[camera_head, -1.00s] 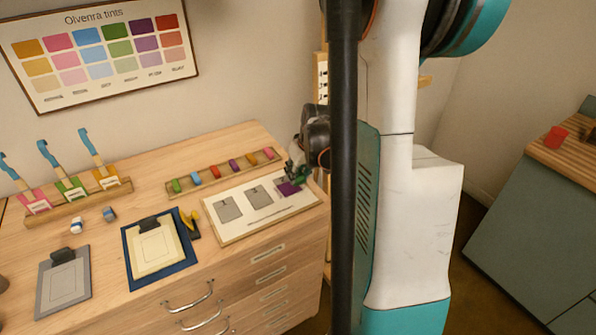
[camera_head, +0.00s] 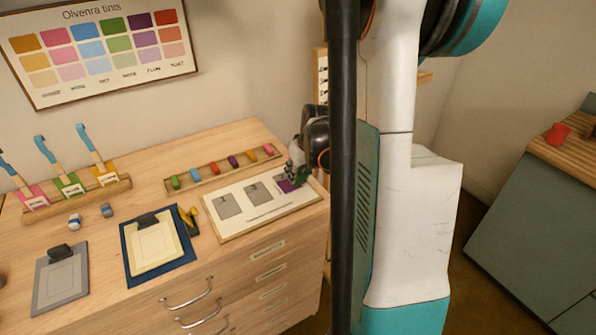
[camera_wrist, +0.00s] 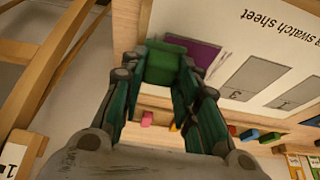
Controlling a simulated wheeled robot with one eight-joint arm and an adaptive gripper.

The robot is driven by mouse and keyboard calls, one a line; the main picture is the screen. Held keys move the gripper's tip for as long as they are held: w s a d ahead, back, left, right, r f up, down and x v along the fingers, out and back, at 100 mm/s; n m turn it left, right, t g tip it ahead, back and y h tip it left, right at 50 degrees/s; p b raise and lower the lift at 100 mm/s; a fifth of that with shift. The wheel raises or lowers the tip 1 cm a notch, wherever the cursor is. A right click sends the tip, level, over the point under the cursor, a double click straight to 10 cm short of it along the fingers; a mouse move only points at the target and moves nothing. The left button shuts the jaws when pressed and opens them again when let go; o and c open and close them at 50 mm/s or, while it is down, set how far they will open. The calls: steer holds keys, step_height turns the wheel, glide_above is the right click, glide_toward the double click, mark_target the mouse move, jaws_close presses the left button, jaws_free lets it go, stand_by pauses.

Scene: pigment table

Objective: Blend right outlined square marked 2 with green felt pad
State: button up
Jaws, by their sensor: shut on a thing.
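My gripper (camera_wrist: 165,75) is shut on a green felt pad (camera_wrist: 167,62), seen between its fingers in the wrist view. In the head view, my gripper (camera_head: 296,178) is over the right end of the white swatch sheet (camera_head: 240,220). A purple-filled square (camera_head: 285,186) lies there, partly hidden by my gripper; it also shows beside the pad in the wrist view (camera_wrist: 203,54). The pad overlaps the purple square in view; I cannot tell whether they touch. Two grey squares (camera_head: 229,205) (camera_head: 259,193) lie to its left. The purple square's number is not readable.
A rack of several colored sticks (camera_head: 216,173) lies behind the sheet. A brush rack (camera_head: 80,203) stands at the left. A tint chart (camera_head: 98,50) hangs on the wall.

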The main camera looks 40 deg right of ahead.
steer(key=shift+a+f, duration=0.1)
steer(key=shift+a, duration=0.05)
steer(key=shift+w+a, duration=0.15)
steer(key=shift+a, duration=0.5)
steer(key=shift+w+a, duration=0.15)
steer(key=shift+a, duration=0.45)
steer(key=shift+w+a, duration=0.2)
steer(key=shift+a, duration=0.5)
steer(key=shift+w+a, duration=0.15)
steer(key=shift+a, duration=0.5)
steer(key=shift+f+b, duration=0.1)
steer(key=shift+b, duration=0.25)
steer(key=shift+s, duration=0.1)
steer(key=shift+s+d, duration=0.2)
steer(key=shift+d, duration=0.7)
steer(key=shift+s+d, duration=0.2)
steer(key=shift+d, duration=0.75)
steer(key=shift+s+d, duration=0.2)
steer(key=shift+d, duration=0.7)
steer(key=shift+a, duration=0.1)
